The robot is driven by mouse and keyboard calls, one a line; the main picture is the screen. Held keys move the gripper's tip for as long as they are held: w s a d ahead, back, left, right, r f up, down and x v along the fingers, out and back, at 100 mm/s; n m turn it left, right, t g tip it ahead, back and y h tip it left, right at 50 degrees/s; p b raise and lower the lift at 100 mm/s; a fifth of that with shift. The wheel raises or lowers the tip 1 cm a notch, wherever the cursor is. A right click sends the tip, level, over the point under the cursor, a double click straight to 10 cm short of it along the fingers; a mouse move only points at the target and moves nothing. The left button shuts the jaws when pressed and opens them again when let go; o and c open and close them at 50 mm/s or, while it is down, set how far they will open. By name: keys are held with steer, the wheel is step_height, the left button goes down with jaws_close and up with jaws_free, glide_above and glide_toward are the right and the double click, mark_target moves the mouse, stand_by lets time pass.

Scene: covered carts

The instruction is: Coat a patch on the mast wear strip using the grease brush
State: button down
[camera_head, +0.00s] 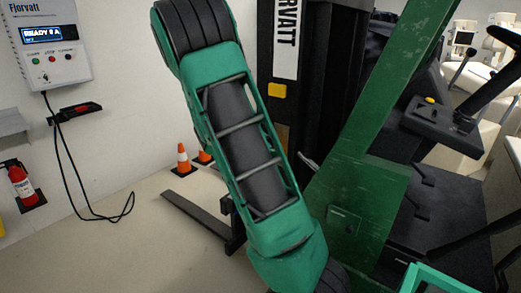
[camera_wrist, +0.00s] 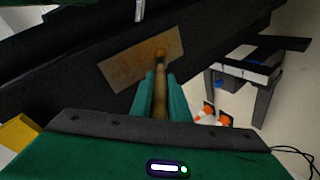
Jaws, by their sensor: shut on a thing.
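In the wrist view my gripper (camera_wrist: 160,88) has its green fingers shut on the wooden handle of the grease brush (camera_wrist: 160,103). The brush points away from me, and its dark, orange-tipped end overlaps the right part of the wear strip (camera_wrist: 125,70). I cannot tell whether the tip touches the strip. The strip is a brownish, mottled rectangle on the black mast (camera_wrist: 60,75). In the head view the mast (camera_head: 312,100) stands behind my green arm, which hides much of it. My gripper and the brush do not show there.
A green post (camera_head: 385,110) of the truck rises right of the mast. A dark fork (camera_head: 198,215) extends low to the left, with orange cones (camera_head: 183,158) behind it. A wall charger (camera_head: 50,50) with a hanging cable and a fire extinguisher (camera_head: 22,185) are at left.

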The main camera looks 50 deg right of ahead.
steer(key=shift+f, duration=1.35)
steer(key=shift+d+f, duration=0.1)
steer(key=shift+f, duration=0.05)
step_height(320, 180, down, 3)
steer(key=shift+r, duration=0.1)
steer(key=shift+w, duration=0.15)
stand_by(0.5)
steer(key=shift+w, duration=0.35)
steer(key=shift+r, duration=0.15)
